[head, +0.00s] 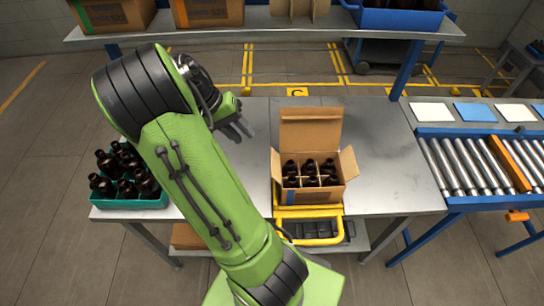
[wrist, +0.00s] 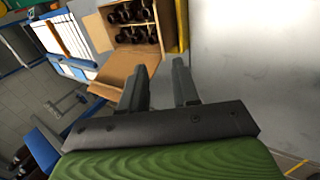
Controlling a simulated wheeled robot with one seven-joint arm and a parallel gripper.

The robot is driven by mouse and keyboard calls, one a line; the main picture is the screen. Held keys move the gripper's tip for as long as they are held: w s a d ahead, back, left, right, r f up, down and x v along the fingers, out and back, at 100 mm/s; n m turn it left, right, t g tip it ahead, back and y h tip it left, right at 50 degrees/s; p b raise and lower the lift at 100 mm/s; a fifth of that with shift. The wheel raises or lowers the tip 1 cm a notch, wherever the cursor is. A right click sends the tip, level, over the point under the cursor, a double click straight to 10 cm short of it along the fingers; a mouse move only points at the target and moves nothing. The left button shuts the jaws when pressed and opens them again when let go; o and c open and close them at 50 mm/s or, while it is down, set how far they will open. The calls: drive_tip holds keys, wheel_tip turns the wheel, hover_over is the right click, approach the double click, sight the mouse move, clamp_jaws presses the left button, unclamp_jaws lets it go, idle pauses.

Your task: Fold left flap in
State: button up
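An open cardboard box (head: 318,197) stands on the metal table, holding several dark amber bottles (head: 312,172) between dividers. Its left flap (head: 277,166) is unfolded and stands up and outward at the left side. The right flap (head: 349,163) sticks outward, and the taller back flap (head: 310,133) stands up. My gripper (head: 243,130) is left of the box and a little behind it, apart from the flaps. In the wrist view my gripper (wrist: 160,68) has its two fingers spread with nothing between them. A brown flap (wrist: 124,74) shows near the fingers there.
A teal crate (head: 130,202) of bottles sits at the table's left end. A yellow-framed cart or stand (head: 308,212) is at the box's front. A shelf (head: 255,30) with boxes and a blue bin runs above the back. A roller conveyor (head: 465,163) is at right. Table left of the box is bare.

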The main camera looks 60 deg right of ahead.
sight(272, 162)
drive_tip(key=b+x, duration=0.3)
drive_tip(key=x, duration=1.3)
drive_tip(key=shift+s+a, duration=0.1)
drive_tip(key=shift+a, duration=0.1)
drive_tip(key=shift+c, duration=0.3)
clamp_jaws()
